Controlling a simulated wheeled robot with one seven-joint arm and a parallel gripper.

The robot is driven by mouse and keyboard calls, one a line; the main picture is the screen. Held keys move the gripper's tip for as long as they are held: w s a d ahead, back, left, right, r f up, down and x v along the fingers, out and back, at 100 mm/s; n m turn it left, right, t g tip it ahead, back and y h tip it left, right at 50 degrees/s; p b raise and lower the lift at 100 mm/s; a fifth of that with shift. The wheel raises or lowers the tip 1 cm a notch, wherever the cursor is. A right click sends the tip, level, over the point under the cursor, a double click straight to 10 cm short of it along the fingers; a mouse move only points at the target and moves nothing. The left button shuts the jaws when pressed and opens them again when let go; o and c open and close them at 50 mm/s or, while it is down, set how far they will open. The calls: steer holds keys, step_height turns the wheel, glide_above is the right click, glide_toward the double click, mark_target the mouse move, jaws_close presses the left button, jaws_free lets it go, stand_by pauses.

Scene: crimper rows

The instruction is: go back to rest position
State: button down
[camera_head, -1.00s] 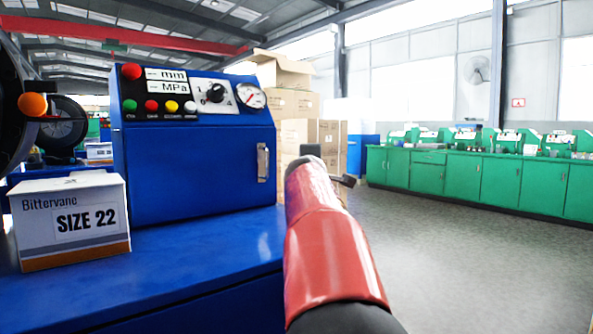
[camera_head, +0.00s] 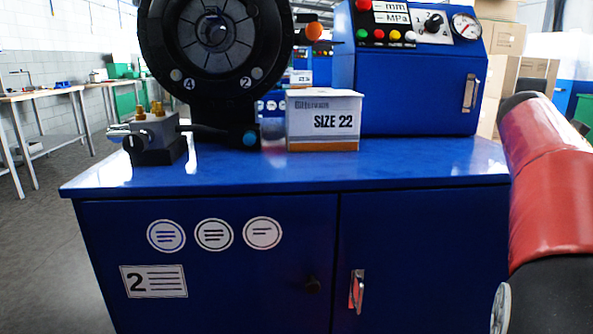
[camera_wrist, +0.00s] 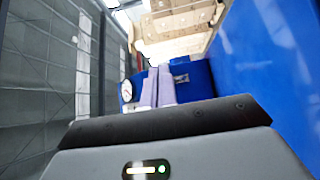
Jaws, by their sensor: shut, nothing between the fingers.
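My gripper (camera_wrist: 154,85) shows in the wrist view, its two pale fingers together and nothing between them. They point toward the blue control unit with its round gauge (camera_wrist: 127,91), apart from it as far as I can tell. In the head view my red arm is at the right edge, beside the blue crimper bench (camera_head: 300,175); my gripper cannot be made out there.
On the bench stand a black crimper head (camera_head: 213,75), a white SIZE 22 box (camera_head: 323,121) and a blue control unit (camera_head: 415,95). Cardboard boxes (camera_head: 500,52) stack behind. Floor (camera_head: 45,245) is clear at left; a work table (camera_head: 45,95) stands beyond.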

steer(key=s+a+f+m+g+y, duration=0.3)
steer(key=s+a+f+y, duration=0.3)
steer(key=s+a+f, duration=0.8)
steer(key=s+a+f+m+g+y+p, duration=0.1)
steer(key=s+a+f+m+g+y, duration=0.3)
steer(key=s+a+f, duration=1.1)
steer(key=a+f+m+y, duration=0.2)
steer(key=a+f, duration=0.3)
steer(key=a, duration=0.1)
steer(key=shift+s+g, duration=0.25)
steer(key=shift+g, duration=0.05)
